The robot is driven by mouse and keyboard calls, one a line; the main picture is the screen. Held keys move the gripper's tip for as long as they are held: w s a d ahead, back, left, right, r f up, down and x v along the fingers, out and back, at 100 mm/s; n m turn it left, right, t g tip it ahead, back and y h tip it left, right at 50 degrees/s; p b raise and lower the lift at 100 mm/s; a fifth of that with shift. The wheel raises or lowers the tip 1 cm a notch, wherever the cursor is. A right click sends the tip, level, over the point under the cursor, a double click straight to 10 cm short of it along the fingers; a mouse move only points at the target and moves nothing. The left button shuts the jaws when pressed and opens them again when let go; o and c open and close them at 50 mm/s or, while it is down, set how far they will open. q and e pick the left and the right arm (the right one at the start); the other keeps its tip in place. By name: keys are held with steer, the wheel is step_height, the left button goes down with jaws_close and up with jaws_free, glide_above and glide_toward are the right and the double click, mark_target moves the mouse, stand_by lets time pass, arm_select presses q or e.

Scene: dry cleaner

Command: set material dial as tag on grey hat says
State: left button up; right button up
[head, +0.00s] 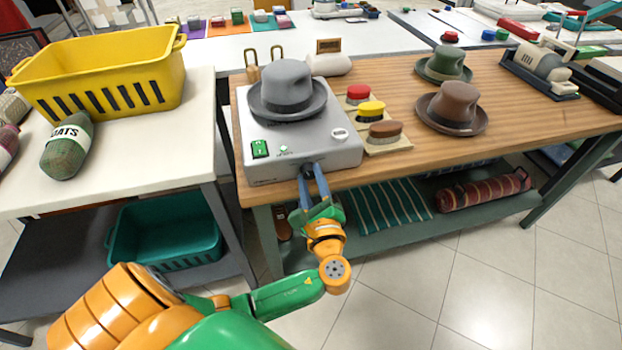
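The grey hat (287,90) sits brim down on a light grey machine (350,155) at the wooden table's left end. The machine's sloped top has a green switch (260,149), a small green mark (284,149) and a white round knob (339,133). No tag on the hat can be made out. My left gripper (309,172) points up at the machine's front face, with its two blue fingers a little apart. A small dark part shows at the fingertips; I cannot tell whether they grip it. My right gripper is not in view.
Red, yellow and brown brushes (371,110) lie just right of the machine. A green hat (445,65) and a brown hat (452,107) stand farther right. A white table with a yellow basket (100,65) is at left. A lower shelf holds a striped cloth (380,215).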

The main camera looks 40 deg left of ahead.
arm_select(q)
jaws_close()
steer(key=shift+f+n, duration=0.15)
steer(key=shift+n, duration=0.15)
steer(key=shift+f+n+b, duration=0.1)
steer(key=shift+n+b, duration=0.6)
steer(key=shift+n, duration=0.2)
steer(key=shift+n+b, duration=1)
steer(key=shift+n, duration=0.8)
steer(key=o, duration=0.9)
jaws_free()
steer(key=shift+d, duration=0.1)
steer(key=shift+c, duration=0.2)
